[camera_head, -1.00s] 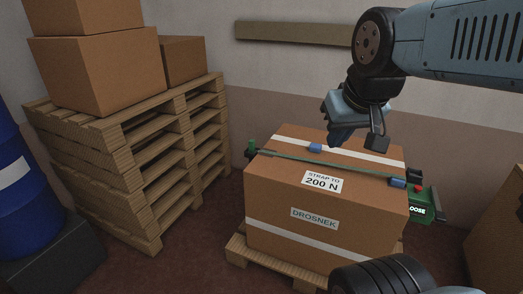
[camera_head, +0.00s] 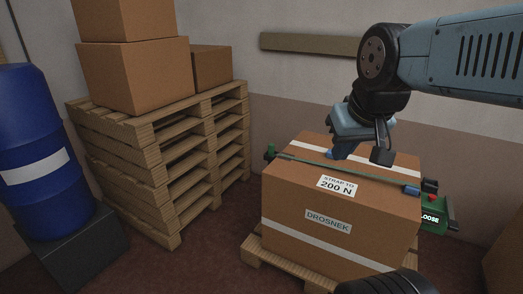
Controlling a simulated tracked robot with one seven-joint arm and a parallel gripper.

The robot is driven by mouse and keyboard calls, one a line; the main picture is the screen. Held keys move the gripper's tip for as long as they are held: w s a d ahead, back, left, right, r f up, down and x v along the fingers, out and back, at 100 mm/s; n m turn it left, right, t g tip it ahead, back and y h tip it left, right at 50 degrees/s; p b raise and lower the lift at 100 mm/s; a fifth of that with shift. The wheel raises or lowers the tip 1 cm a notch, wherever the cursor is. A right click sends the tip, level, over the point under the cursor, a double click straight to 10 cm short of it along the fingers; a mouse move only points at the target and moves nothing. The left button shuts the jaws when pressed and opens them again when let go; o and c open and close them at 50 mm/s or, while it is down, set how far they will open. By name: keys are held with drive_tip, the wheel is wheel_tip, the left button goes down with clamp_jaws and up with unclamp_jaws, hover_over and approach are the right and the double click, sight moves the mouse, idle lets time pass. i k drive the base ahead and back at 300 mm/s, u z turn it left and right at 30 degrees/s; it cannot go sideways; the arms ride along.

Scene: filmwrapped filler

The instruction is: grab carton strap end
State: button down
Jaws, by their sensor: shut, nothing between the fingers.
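A brown carton (camera_head: 300,232) marked DROSNEK stands on a low pallet (camera_head: 255,252), with white bands around it and a "STRAP TO 200 N" label on top. A thin green strap (camera_head: 305,161) crosses its top from a green piece (camera_head: 270,152) at the left corner to a green tensioner (camera_head: 437,213) reading "LOOSE" at the right. A blue piece (camera_head: 411,190) is near the strap's right end; another blue piece (camera_head: 329,155) is partly hidden by my gripper. My gripper (camera_head: 341,153) is shut and empty, pointing down over the carton top. I cannot tell whether it touches.
A tall pallet stack (camera_head: 165,160) bearing cartons (camera_head: 135,75) stands to the left. A blue drum (camera_head: 30,150) on a dark block (camera_head: 75,245) is further left. A wooden rail (camera_head: 310,46) is on the back wall. Red-brown floor is clear between stack and carton.

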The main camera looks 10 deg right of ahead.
sight(270, 146)
drive_tip(key=i, duration=1)
drive_tip(key=z, duration=3)
drive_tip(key=k, duration=1.55)
